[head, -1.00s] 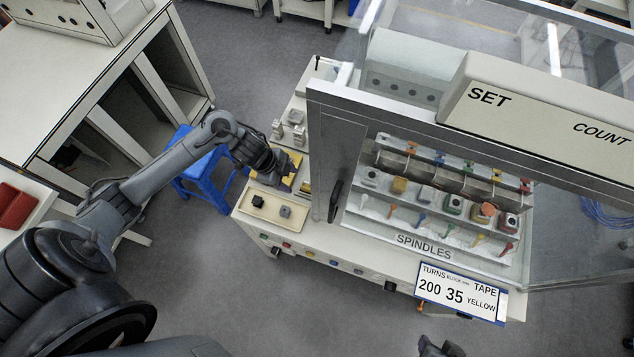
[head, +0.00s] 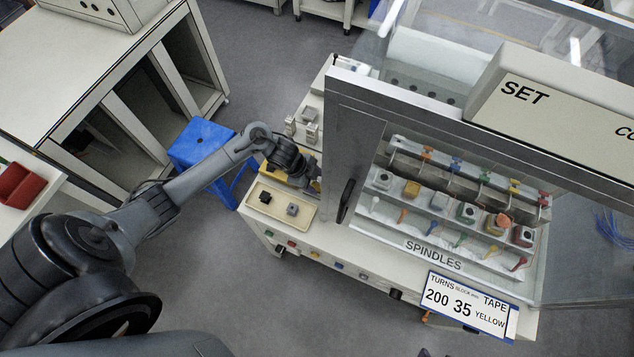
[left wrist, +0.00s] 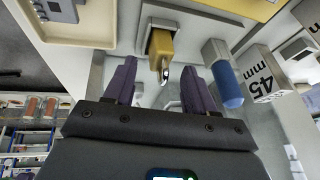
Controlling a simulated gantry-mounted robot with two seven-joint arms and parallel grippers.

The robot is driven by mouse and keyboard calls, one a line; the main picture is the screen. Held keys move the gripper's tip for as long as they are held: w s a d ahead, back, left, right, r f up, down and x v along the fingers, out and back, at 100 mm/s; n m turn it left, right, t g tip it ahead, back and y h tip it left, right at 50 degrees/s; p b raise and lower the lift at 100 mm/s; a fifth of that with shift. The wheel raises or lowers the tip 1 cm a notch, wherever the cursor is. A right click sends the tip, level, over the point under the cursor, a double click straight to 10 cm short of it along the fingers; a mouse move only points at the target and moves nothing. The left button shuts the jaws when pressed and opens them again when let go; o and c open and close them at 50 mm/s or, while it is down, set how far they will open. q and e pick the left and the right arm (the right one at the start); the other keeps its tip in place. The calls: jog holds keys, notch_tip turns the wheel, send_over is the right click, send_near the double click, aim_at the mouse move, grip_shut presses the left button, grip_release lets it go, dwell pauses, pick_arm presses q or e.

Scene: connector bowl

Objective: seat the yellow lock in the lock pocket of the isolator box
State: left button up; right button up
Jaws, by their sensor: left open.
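In the left wrist view, the yellow lock (left wrist: 160,43) with its metal shackle sits at a grey square-framed holder (left wrist: 143,38). I cannot tell whether this holder is the isolator box's lock pocket. My left gripper (left wrist: 158,88) is open, its two purple fingers on either side of the lock's shackle end, with gaps visible. A yellow edge (left wrist: 245,8), perhaps of the isolator box, shows at the top. In the head view my left gripper (head: 314,181) is at the bench's left part, beside the cabinet frame; my wrist hides the lock there. My right gripper is not in view.
A blue-ended cylinder (left wrist: 226,85) and a "45 mm" block (left wrist: 262,75) stand right of the fingers. A beige tray (head: 307,221) with two small blocks lies near the bench's front. The cabinet's door frame (head: 352,150) rises close to my left wrist.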

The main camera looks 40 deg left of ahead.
pick_arm(q)
jog(key=shift+w+d+f, duration=0.1)
jog(key=shift+w+f, duration=0.05)
jog(key=shift+f, duration=0.35)
jog(key=shift+c, duration=0.4)
grip_shut()
